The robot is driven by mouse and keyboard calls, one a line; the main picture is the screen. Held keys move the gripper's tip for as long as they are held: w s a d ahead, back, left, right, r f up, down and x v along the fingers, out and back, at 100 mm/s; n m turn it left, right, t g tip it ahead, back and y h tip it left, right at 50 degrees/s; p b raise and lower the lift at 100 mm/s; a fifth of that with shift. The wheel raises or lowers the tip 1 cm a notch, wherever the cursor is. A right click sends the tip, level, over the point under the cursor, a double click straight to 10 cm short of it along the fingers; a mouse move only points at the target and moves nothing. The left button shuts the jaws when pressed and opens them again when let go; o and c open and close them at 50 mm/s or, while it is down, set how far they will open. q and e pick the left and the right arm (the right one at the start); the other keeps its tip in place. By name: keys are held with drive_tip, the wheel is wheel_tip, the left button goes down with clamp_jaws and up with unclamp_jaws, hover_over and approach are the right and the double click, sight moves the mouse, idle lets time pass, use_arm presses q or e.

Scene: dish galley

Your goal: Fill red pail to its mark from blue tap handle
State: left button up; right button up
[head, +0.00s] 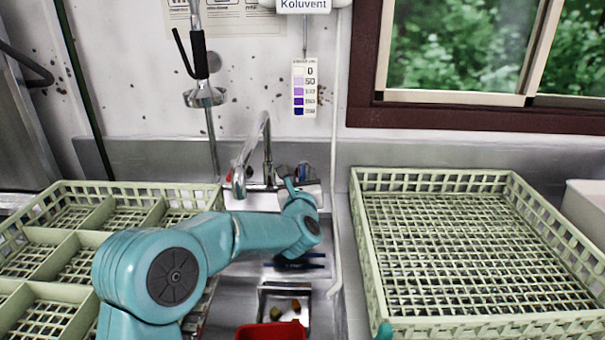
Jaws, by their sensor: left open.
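The chrome tap (266,150) stands at the back of the sink, with its curved spout facing left. A blue handle (303,171) is on its right side and a red handle (229,175) on its left. The red pail (270,332) shows only its top part at the bottom edge; its mark and water level are out of sight. My left gripper (291,186) is open, with its fingers close to the blue handle; I cannot tell whether they touch it. A small teal bit at the bottom, right of the pail, seems to be my right arm.
A divided green rack (62,236) stands left of the sink and an empty green rack (362,215) stands right. A spray head (204,96) hangs above the sink. A small tray (263,301) with food scraps lies behind the pail. A white pipe (335,150) runs down beside the tap.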

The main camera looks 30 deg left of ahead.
use_arm(q)
drive_tip(key=shift+w, duration=0.2)
clamp_jaws()
drive_tip(key=y+b, duration=0.1)
drive_tip(key=n+g+b, duration=0.1)
drive_tip(key=n+y+b, duration=0.1)
drive_tip(key=shift+w+d+y, duration=0.25)
drive_tip(key=shift+d+y, duration=0.05)
drive_tip(key=shift+d, duration=0.1)
unclamp_jaws()
